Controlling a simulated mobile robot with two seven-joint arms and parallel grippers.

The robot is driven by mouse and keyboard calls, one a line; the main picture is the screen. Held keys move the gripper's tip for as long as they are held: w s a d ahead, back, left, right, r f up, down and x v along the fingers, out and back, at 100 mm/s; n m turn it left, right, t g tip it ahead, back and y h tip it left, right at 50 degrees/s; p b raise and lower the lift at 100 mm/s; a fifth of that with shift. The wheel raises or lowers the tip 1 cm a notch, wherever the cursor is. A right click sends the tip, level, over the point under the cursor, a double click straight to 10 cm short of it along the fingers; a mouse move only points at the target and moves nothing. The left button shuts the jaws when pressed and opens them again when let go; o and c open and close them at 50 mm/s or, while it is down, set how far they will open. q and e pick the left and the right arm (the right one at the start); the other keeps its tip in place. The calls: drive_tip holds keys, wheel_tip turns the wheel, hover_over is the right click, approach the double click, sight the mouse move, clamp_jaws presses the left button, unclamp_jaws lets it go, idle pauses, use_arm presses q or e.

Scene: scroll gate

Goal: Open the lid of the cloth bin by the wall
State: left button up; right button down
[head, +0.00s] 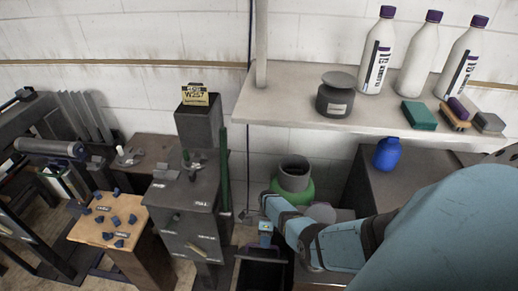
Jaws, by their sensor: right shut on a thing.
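A dark box-like bin (242,272), apparently the cloth bin, stands on the floor at the bottom middle of the head view. Its rim frames a dark inside or recessed top; I cannot tell how its lid stands. My light blue right arm reaches in from the right. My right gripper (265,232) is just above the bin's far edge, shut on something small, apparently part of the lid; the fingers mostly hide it. My left gripper is not in view.
A grey cabinet (185,222) stands left of the bin. A green container (292,187) with a grey collar is behind my gripper. A shelf (290,98) with bottles runs above. A blue bottle (387,154) stands on the counter at right. A small table (92,236) holds blue pieces.

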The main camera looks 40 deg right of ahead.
drive_tip(key=w+d+b, duration=0.3)
drive_tip(key=w+d, duration=0.1)
drive_tip(key=d, duration=0.1)
drive_tip(key=shift+f+b, duration=0.2)
drive_tip(key=shift+b, duration=0.1)
drive_tip(key=shift+d, duration=0.1)
idle(0.4)
drive_tip(key=c, duration=1.4)
unclamp_jaws()
drive_tip(key=shift+o, duration=1.4)
drive_tip(key=shift+w+d+f, duration=0.1)
drive_tip(key=shift+w+f, duration=0.05)
drive_tip(key=shift+w, duration=0.05)
drive_tip(key=p+v, duration=0.1)
drive_tip(key=v, duration=1.3)
